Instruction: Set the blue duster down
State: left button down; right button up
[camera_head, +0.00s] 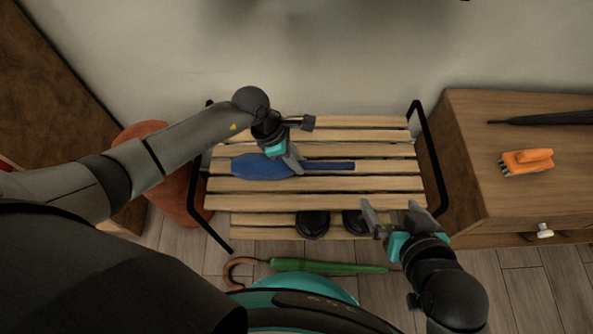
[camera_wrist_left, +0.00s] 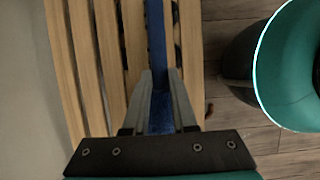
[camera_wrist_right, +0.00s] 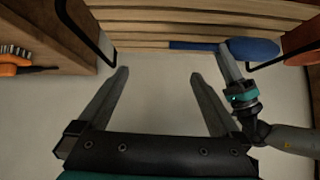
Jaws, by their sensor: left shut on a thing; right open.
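The blue duster (camera_head: 262,167) lies along the slats of the wooden slatted rack (camera_head: 385,186), its wide head to the left and its thin handle to the right. My left gripper (camera_head: 297,168) is shut on the duster near where head and handle meet. In the left wrist view the duster (camera_wrist_left: 155,35) runs between the fingers. The right wrist view also shows the duster (camera_wrist_right: 252,49) level with the slats. I cannot tell whether it touches them. My right gripper (camera_head: 392,212) is open and empty at the rack's front right.
Black shoes (camera_head: 312,224) stand on the rack's lower level. A green umbrella (camera_head: 330,266) lies on the floor in front. A wooden cabinet (camera_head: 480,190) at right carries an orange brush (camera_head: 527,161) and a dark umbrella (camera_head: 545,118). The upper slats around the duster are clear.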

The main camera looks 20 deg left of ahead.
pick_arm(q)
jog(key=shift+f, duration=0.5)
jog(key=shift+f+b, duration=0.7)
jog(key=shift+f, duration=0.25)
jog(key=shift+f+b, duration=0.35)
jog(key=shift+f, duration=0.6)
pick_arm(e)
jog(key=shift+w+a+r+t+y, duration=0.15)
jog(key=shift+a+r+t+y, duration=0.2)
jog(key=shift+a+t, duration=0.4)
jog(key=shift+w+a+r+t+y, duration=0.25)
jog(key=shift+a+t+y, duration=0.2)
jog(key=shift+a+t, duration=0.35)
jog(key=shift+w+a+r+t+y, duration=0.1)
jog(key=shift+a+r+t+y, duration=0.3)
jog(key=shift+a+t, duration=0.35)
pick_arm(q)
jog(key=shift+f+b, duration=0.15)
jog(key=shift+b, duration=0.2)
jog(key=c, duration=0.7)
grip_release()
pick_arm(e)
jog(key=shift+r, duration=0.1)
